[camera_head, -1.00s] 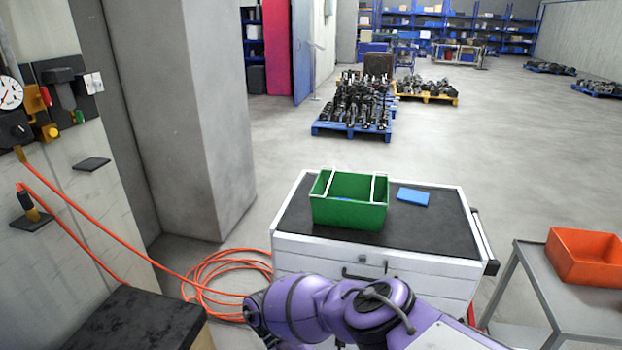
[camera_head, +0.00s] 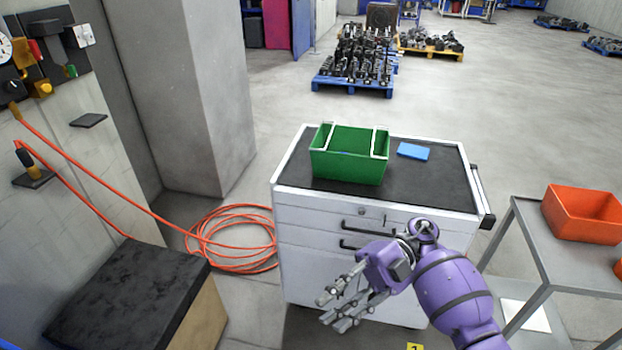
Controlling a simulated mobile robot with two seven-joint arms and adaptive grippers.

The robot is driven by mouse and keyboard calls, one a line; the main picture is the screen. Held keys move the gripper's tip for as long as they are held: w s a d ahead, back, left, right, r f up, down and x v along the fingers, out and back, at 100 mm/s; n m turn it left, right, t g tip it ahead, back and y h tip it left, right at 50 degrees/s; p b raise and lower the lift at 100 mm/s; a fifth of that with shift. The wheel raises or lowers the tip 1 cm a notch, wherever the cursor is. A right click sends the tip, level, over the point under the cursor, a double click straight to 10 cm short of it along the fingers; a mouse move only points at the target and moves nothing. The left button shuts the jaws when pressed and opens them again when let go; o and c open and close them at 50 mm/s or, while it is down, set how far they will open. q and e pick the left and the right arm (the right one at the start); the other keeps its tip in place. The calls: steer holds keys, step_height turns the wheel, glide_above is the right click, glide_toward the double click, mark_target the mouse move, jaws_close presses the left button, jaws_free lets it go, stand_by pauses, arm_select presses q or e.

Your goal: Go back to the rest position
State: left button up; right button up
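My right gripper (camera_head: 343,303) is in front of the white drawer cabinet (camera_head: 300,225), below its top edge. Its fingers are spread apart and nothing shows between them. My purple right arm comes in from the lower right. My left gripper is not in the view. A green bin (camera_head: 347,167) stands on the cabinet's dark top, and a blue flat block (camera_head: 413,151) lies to its right. The gripper is apart from both.
An orange bin (camera_head: 583,215) stands on a grey metal table at the right. An orange hose (camera_head: 232,240) lies coiled on the floor left of the cabinet. A dark-topped wooden box (camera_head: 125,305) is at the lower left. Pallets of parts (camera_head: 355,65) stand behind on open floor.

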steer(key=w+a+r+m+t+y, duration=0.1)
steer(key=w+r+m+t+y, duration=0.1)
steer(key=w+r+t+y, duration=0.3)
steer(key=w+a+r+m+t+y, duration=0.1)
steer(key=w+r+m+t+y, duration=0.2)
steer(key=w, duration=0.5)
steer(key=w+d+r+m+t+h, duration=0.2)
steer(key=w+d+m+t+h, duration=0.15)
steer(key=w+m+t, duration=0.5)
steer(key=w+d+r+m+t+h, duration=0.3)
steer(key=w+d+m+t, duration=0.2)
steer(key=w+t, duration=0.55)
steer(key=w+d+f+m+g+h, duration=0.1)
steer(key=w+d+f+m+h, duration=0.2)
steer(key=d+f+m+h, duration=0.4)
steer(key=w+d+f+m+h, duration=0.2)
steer(key=d+f+m+h, duration=0.35)
steer(key=f+h, duration=0.35)
steer(key=s+a+f+g+y, duration=0.15)
steer(key=s+f+g, duration=0.25)
steer(key=s+f, duration=1.7)
steer(key=s+a+f+m+g, duration=0.1)
steer(key=s+f, duration=0.1)
steer(key=s, duration=1.3)
steer(key=s+a+f+m+g, duration=0.1)
steer(key=s+f+m+g, duration=0.1)
steer(key=s, duration=1.4)
steer(key=shift+s+a+f, duration=0.15)
steer(key=shift+a+f, duration=0.15)
steer(key=shift+f, duration=0.05)
